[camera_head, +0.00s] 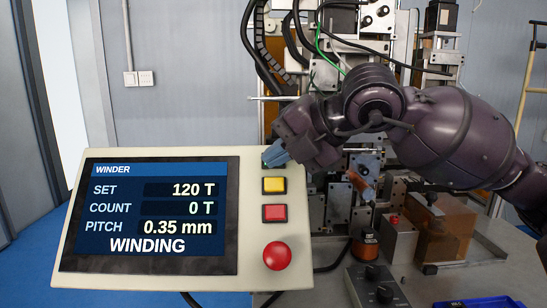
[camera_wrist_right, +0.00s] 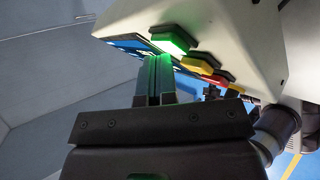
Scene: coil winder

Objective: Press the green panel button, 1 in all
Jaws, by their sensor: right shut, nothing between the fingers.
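The tilted cream control panel (camera_head: 257,225) stands at the left in the head view, its screen (camera_head: 150,215) reading WINDING, SET 120 T, COUNT 0 T and PITCH 0.35 mm. The green button (camera_wrist_right: 170,42) glows brightly in the wrist view; in the head view it is mostly hidden behind my fingers. My right gripper (camera_head: 271,156) is shut and empty, its tips at the green button; it also shows in the wrist view (camera_wrist_right: 154,62), with green light on the fingers. I cannot tell whether tips and button touch. My left gripper is out of view.
Below the green button sit a yellow button (camera_head: 274,185), a red square button (camera_head: 274,213) and a round red knob (camera_head: 277,255). The winding machine (camera_head: 340,195) stands behind my right arm.

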